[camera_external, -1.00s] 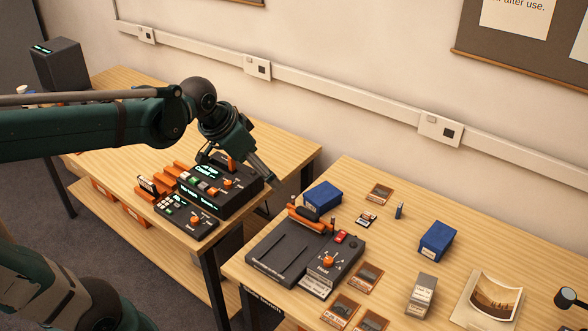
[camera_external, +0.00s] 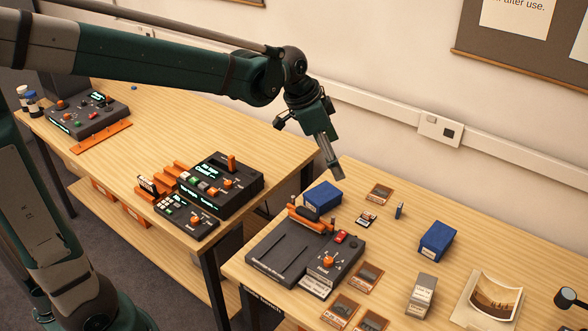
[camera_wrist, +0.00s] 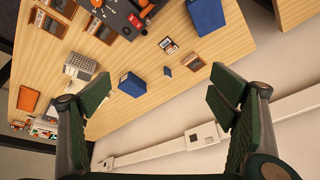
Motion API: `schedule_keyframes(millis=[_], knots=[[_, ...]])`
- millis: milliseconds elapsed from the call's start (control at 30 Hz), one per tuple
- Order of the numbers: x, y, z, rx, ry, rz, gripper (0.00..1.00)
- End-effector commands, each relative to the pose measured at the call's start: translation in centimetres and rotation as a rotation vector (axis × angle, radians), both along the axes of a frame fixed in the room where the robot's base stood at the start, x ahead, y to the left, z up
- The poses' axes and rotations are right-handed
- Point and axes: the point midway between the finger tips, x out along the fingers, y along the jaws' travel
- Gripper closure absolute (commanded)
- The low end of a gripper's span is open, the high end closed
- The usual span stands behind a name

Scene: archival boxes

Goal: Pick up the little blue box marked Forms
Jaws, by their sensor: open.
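Two blue boxes are on the right-hand table. One blue box (camera_external: 322,195) stands behind the dark machine, and it shows at the top of the wrist view (camera_wrist: 206,14). The other blue box (camera_external: 437,241) stands farther right in the open, with a pale label on its front; it is left of centre in the wrist view (camera_wrist: 131,84). I cannot read any label, so I cannot tell which is marked Forms. My gripper (camera_external: 335,172) is open and empty, above and behind the box near the machine. Its fingers (camera_wrist: 163,90) are spread wide in the wrist view.
The dark machine (camera_external: 276,252) with orange parts fills the left of this table. Flat brown cards, a small upright blue item (camera_external: 399,210), a grey-white box (camera_external: 421,296) and a photograph (camera_external: 488,298) lie around. The wall with its trunking (camera_external: 375,110) is close behind.

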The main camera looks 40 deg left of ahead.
Motion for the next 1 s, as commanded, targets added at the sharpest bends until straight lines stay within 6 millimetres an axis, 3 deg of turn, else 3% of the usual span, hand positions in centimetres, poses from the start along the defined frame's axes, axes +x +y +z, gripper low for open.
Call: schedule_keyframes(millis=[567, 1000], knots=[[7.7, -8.7, -3.5, 0.015, 0.035, -0.281, 0.16], [12.3, -15.7, -8.2, 0.016, 0.053, -0.5, 0.16]])
